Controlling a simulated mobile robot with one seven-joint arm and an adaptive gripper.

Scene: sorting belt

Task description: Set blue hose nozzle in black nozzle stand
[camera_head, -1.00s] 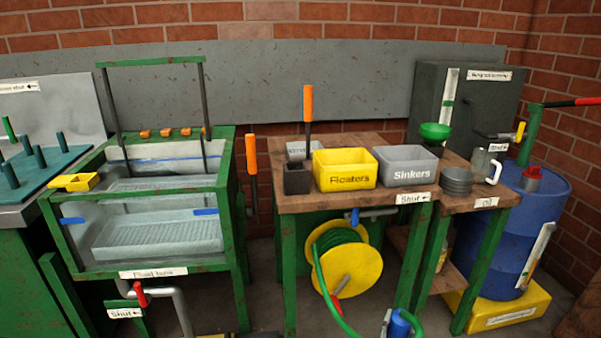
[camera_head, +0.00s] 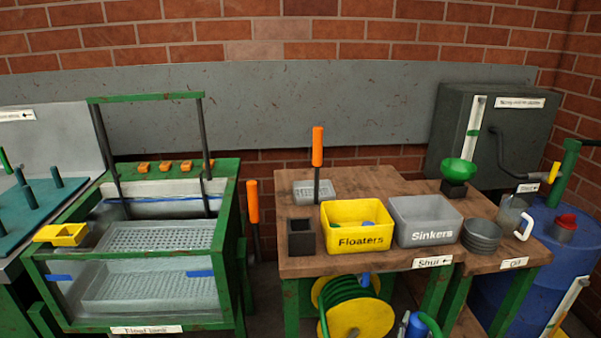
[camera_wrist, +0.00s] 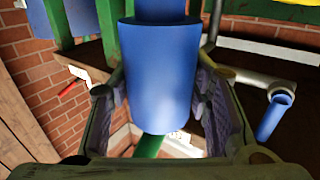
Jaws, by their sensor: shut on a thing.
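The blue hose nozzle (camera_wrist: 158,80) is a thick blue cylinder filling the middle of the wrist view. My gripper (camera_wrist: 160,92) is shut on it, with a dark finger on each side. In the head view the nozzle (camera_head: 415,327) shows at the bottom edge, below the table front, with the green hose curving from it. A black, open-topped square block, apparently the nozzle stand (camera_head: 301,240), stands upright at the table's front left corner. It looks empty, and the nozzle is apart from it, lower and to the right.
A yellow Floaters bin (camera_head: 356,239) stands right of the black block, then a grey Sinkers bin (camera_head: 430,233) and stacked grey dishes (camera_head: 482,237). An orange-handled tool (camera_head: 317,150) rises behind. The table edge (camera_head: 350,266) and yellow hose reel (camera_head: 355,318) are near the nozzle.

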